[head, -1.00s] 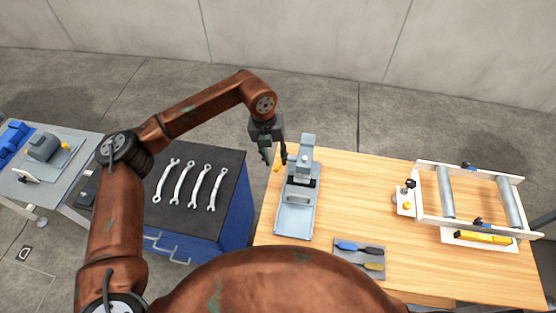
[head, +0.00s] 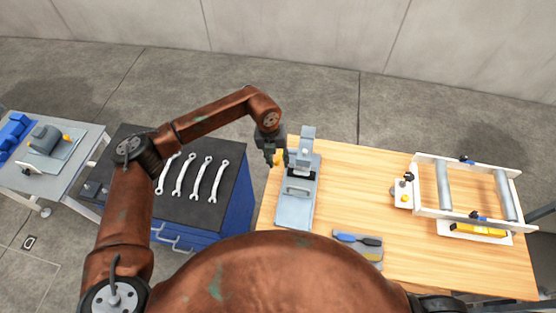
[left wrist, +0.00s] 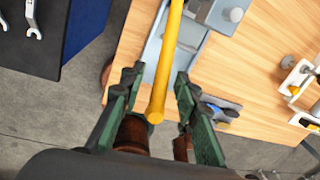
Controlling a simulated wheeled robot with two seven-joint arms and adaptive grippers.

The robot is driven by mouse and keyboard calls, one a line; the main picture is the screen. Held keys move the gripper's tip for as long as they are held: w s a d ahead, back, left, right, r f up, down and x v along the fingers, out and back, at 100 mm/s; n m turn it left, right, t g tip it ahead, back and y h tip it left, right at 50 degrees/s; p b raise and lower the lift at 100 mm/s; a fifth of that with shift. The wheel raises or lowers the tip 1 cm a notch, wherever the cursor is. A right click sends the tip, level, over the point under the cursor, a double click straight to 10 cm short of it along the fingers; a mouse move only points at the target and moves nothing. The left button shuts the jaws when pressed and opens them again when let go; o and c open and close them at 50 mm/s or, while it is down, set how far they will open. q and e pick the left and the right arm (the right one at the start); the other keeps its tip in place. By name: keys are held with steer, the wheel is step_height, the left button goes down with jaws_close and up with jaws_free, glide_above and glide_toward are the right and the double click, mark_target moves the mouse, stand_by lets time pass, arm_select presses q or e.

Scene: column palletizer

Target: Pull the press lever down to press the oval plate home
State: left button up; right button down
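The grey press (head: 307,145) stands at the left end of the wooden table, with its long pale base (head: 295,211) towards me. Its yellow lever (head: 279,157) sticks out on the left of the press. In the left wrist view the lever (left wrist: 166,60) runs down the picture, its rounded end between my fingers. My left gripper (head: 273,158) is open around the lever; in the left wrist view both fingers (left wrist: 157,80) show gaps to it. The oval plate cannot be made out clearly at the press. My right gripper is out of view.
A tool tray (head: 358,245) lies right of the press base. A white roller frame (head: 465,212) stands at the table's right. A blue cabinet (head: 232,207) with several wrenches on its dark top is at left. The table's middle is clear.

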arm_select(q)
steer(key=shift+w, duration=0.15)
steer(key=shift+c, duration=1.1)
jaws_close()
